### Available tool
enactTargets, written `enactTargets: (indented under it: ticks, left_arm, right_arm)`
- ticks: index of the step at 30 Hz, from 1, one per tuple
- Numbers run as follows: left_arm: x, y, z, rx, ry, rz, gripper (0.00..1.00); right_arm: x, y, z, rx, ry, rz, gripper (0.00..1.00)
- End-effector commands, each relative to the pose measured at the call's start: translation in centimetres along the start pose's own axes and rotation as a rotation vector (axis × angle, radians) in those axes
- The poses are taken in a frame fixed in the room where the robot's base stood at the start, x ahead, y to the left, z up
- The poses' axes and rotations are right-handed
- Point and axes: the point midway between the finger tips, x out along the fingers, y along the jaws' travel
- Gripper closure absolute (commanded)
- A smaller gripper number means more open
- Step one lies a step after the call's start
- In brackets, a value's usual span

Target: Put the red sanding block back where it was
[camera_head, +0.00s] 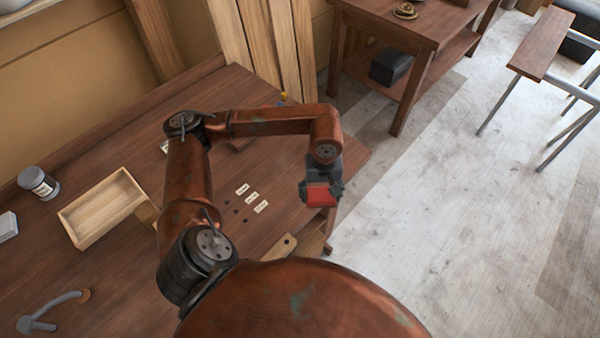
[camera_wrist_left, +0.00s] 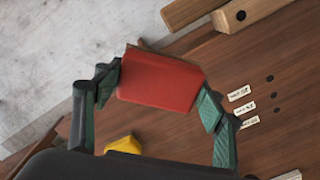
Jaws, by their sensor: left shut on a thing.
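The red sanding block (camera_head: 319,194) is held in my left gripper (camera_head: 321,184) near the right edge of the wooden workbench (camera_head: 245,90). In the left wrist view the block (camera_wrist_left: 160,80) sits between the two green fingers of the left gripper (camera_wrist_left: 158,88), which touch its two ends. It is above the bench edge; its exact height is hard to tell. Three small white labels (camera_head: 243,189) with dark dots beside them lie on the bench to the left of the block. The labels also show in the left wrist view (camera_wrist_left: 245,108). My right gripper is not in view.
An open wooden tray (camera_head: 82,237) and a jar (camera_head: 38,182) stand at the left of the bench. A wooden piece (camera_head: 283,246) lies near the bench's front edge. A yellow thing (camera_wrist_left: 124,145) shows below the block. Another table (camera_head: 420,25) stands behind, past open floor.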

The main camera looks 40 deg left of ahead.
Motion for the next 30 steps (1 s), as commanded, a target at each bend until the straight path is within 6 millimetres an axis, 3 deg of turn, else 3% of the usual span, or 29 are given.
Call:
enactTargets:
  ticks: [6, 13, 17, 20, 30]
  left_arm:
    - [-1.0, -3.7, -1.1, -0.592, 0.001, -0.002, 0.62]
    - [-1.6, -6.5, -1.9, -1.039, 0.014, -0.004, 0.62]
    - [-1.8, -7.2, -2.1, -1.157, 0.019, -0.003, 0.62]
    - [-1.5, -7.4, -2.8, -1.194, 0.020, -0.004, 0.62]
    - [1.5, -7.5, -10.2, -1.201, 0.017, -0.004, 0.62]
  right_arm:
    - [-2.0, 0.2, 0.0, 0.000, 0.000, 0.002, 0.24]
    - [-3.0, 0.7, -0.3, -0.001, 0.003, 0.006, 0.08]
    - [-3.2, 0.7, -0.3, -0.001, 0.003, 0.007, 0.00]
    - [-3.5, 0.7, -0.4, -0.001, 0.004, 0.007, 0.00]
    - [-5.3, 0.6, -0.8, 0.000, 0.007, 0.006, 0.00]
